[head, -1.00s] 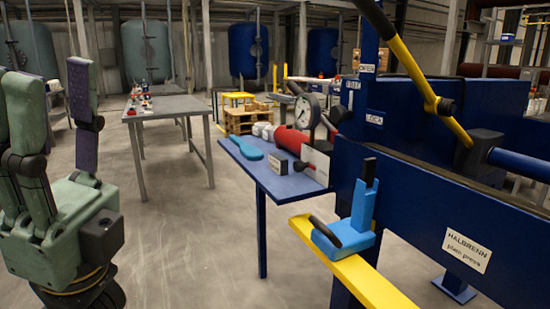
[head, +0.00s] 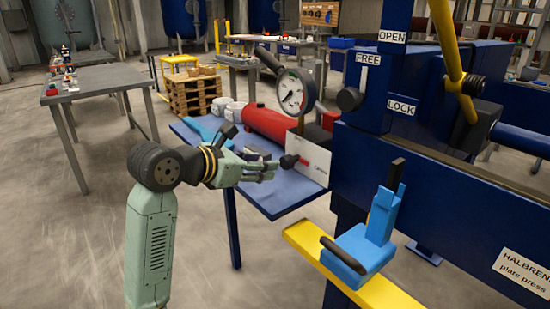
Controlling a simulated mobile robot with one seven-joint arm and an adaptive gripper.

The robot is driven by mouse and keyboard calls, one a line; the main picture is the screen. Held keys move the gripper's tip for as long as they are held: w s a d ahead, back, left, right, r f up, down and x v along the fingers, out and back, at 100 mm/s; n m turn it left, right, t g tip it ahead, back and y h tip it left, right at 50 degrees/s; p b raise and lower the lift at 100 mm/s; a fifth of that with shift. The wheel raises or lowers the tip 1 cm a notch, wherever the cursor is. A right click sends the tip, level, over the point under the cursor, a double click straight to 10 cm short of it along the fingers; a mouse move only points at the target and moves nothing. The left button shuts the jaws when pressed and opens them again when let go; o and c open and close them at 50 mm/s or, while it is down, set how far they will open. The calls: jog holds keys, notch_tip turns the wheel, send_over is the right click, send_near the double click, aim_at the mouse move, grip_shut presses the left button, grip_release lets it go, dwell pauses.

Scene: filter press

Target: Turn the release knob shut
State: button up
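A small dark knob (head: 289,161) sticks out at the left side of a white labelled plate (head: 312,162), at the near end of the red pump cylinder (head: 268,123). It looks like the release knob; how far it is turned cannot be told. My gripper (head: 276,169) reaches in from the left over the blue side table (head: 284,201). Its fingers point right, with the tips just left of the knob. Whether they touch it, and how far apart they are, is not clear. I see nothing held in them.
A pressure gauge (head: 291,92) and a black lever rise above the pump. The blue press frame (head: 450,190) stands close on the right. A blue clamp (head: 365,240) sits on a yellow bar (head: 303,239) in front. The floor at lower left is open.

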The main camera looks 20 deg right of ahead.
aim_at(284, 163)
jog(key=p+x, duration=0.1)
jog(key=x, duration=0.8)
jog(key=shift+d+f, duration=0.1)
jog(key=shift+d, duration=0.2)
jog(key=c, duration=0.9)
jog(key=shift+p, duration=0.3)
